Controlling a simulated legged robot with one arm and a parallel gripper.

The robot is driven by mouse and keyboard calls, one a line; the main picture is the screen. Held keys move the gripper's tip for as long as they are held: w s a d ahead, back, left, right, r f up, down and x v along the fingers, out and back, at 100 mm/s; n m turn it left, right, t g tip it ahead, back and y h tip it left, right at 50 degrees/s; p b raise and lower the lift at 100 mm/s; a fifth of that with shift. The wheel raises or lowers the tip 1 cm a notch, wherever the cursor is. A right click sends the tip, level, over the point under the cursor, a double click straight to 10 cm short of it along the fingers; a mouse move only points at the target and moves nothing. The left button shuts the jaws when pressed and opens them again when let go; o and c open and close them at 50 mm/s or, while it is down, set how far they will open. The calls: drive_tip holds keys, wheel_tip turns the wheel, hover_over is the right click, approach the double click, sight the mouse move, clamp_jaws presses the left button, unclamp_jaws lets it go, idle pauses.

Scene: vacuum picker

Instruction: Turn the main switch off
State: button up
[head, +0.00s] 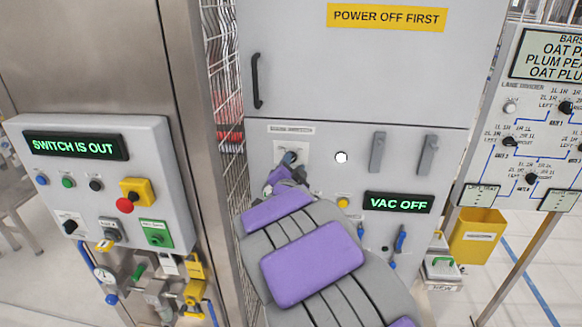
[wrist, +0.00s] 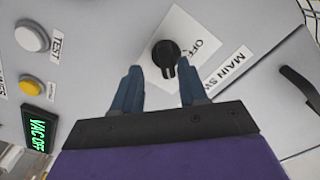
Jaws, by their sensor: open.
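The main switch is a black rotary knob (wrist: 165,54) on a white plate with "OFF" printed beside it, seen in the wrist view. Its narrow grip points toward my gripper in that view, not at the "OFF" word. A label (wrist: 228,70) reading "MAIN SW" is partly cut off. My gripper (wrist: 160,72) is open, with one blue finger on each side of the knob's near end. I cannot tell whether the fingers touch it. In the head view my gripper (head: 288,158) is at the white switch plate (head: 281,146) and hides the knob.
The grey cabinet has a "VAC OFF" display (head: 398,203), a white TEST button (head: 341,157), a yellow button (head: 343,202) and a black door handle (head: 257,81). A control box (head: 160,215) reading "SWITCH IS OUT" stands left. A yellow bin (head: 478,238) stands right.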

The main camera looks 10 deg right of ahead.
drive_tip(key=shift+w+d+f, duration=0.1)
drive_tip(key=shift+w+d, duration=0.05)
drive_tip(key=shift+w, duration=0.35)
drive_tip(key=shift+a, duration=1.25)
drive_tip(key=shift+c, duration=0.2)
drive_tip(key=shift+d, duration=0.9)
drive_tip(key=c, duration=0.5)
drive_tip(key=shift+c, duration=0.5)
drive_tip(key=shift+w+a, duration=0.1)
drive_tip(key=shift+a, duration=0.15)
clamp_jaws()
